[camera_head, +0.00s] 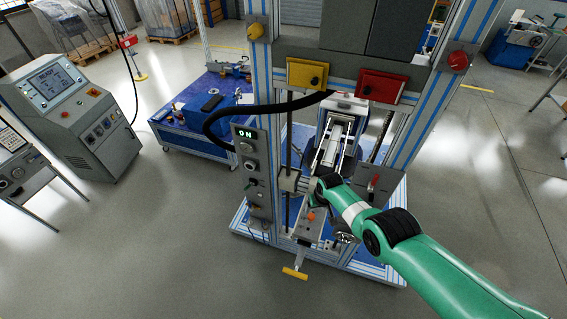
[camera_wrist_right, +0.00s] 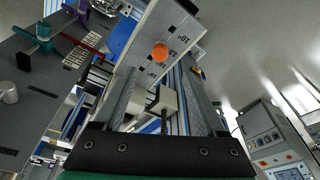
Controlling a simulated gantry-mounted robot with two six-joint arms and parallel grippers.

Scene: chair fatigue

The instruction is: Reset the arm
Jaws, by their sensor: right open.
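My right gripper (camera_head: 296,184) is at the front of the tall test rig (camera_head: 403,99), low between its uprights. My green right arm comes in from the lower right. In the right wrist view the two grey fingers of my right gripper (camera_wrist_right: 160,100) stand apart. A pale block with a threaded screw (camera_wrist_right: 166,103) shows between them; I cannot tell whether they touch it. An orange knob (camera_wrist_right: 160,51) on a white scale plate (camera_wrist_right: 178,36) lies beyond. The knob also shows below the gripper in the head view (camera_head: 311,216). My left gripper is out of view.
A control box (camera_head: 251,165) reading ON is on the rig's left upright. A black hose (camera_head: 215,118) loops out beside it. A red handle (camera_head: 374,182) is to the right. A grey console (camera_head: 70,110) and a blue bench (camera_head: 190,137) stand at left. The right floor is open.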

